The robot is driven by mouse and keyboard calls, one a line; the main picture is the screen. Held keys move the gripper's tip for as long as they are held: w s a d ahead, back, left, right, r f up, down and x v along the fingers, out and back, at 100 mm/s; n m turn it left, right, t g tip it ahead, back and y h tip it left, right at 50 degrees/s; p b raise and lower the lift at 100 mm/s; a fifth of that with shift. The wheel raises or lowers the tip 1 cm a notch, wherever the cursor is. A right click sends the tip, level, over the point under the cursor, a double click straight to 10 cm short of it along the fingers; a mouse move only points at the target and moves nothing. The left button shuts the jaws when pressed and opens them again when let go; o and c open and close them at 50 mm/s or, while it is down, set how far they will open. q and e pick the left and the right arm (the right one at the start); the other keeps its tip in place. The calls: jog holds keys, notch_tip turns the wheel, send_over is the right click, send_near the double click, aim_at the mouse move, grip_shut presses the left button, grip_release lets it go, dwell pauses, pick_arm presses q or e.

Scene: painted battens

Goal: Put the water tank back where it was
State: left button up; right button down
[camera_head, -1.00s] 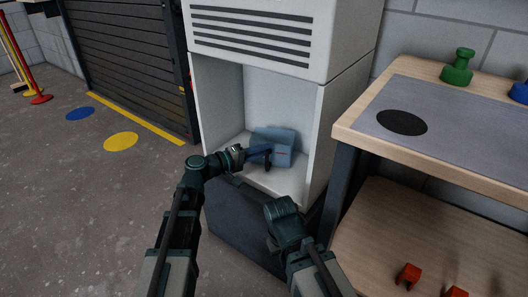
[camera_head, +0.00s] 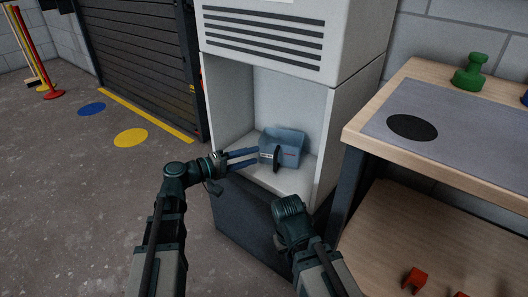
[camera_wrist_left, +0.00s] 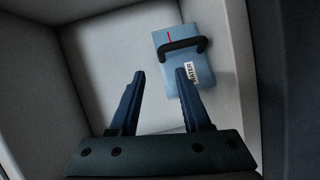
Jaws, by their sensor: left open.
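The water tank (camera_head: 288,146) is a blue box with a black handle and a white label. It stands on the floor of the open niche in the white cabinet (camera_head: 238,105). In the left wrist view the tank (camera_wrist_left: 178,66) shows its handle, a red line and the label "WATER". My left gripper (camera_head: 257,156) is open at the niche's front, its fingers pointing at the tank from the left. In the left wrist view the gap between the fingertips (camera_wrist_left: 160,74) is empty; the right finger overlaps the tank's edge in the picture. My right arm's gripper is hidden behind its wrist.
A wooden workbench (camera_head: 440,164) with a grey mat (camera_head: 465,135) and black disc (camera_head: 412,127) stands to the right. A green object (camera_head: 470,72) is on it; a red piece (camera_head: 415,280) lies on its lower shelf. The floor at left is open, with yellow (camera_head: 131,138) and blue spots (camera_head: 92,109).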

pick_arm(q)
jog(key=shift+v, duration=1.8)
jog(key=s+d+f+m+g+y+p, duration=0.2)
jog(key=s+d+m+g+y+p, duration=0.15)
jog(key=s+d+p, duration=0.2)
jog(key=s+d+f+m+g+y+p, duration=0.2)
jog(key=s+d+f+g+y+p, duration=0.15)
jog(key=s, duration=0.25)
jog(key=s+a+m+g+y+p, duration=0.1)
jog(key=s+m+g+y+p, duration=0.1)
jog(key=s+y+p, duration=0.3)
jog(key=s+a+r+y+p, duration=0.1)
jog(key=a+r+p, duration=0.1)
jog(key=r+p, duration=1.8)
jog(key=s+a+r+m+y+p, duration=0.1)
jog(key=s+r+y+p, duration=0.1)
jog(key=r+p, duration=1.8)
jog(key=shift+s+a+r+y+p, duration=0.3)
jog(key=shift+a+p, duration=0.1)
jog(key=shift+p, duration=0.25)
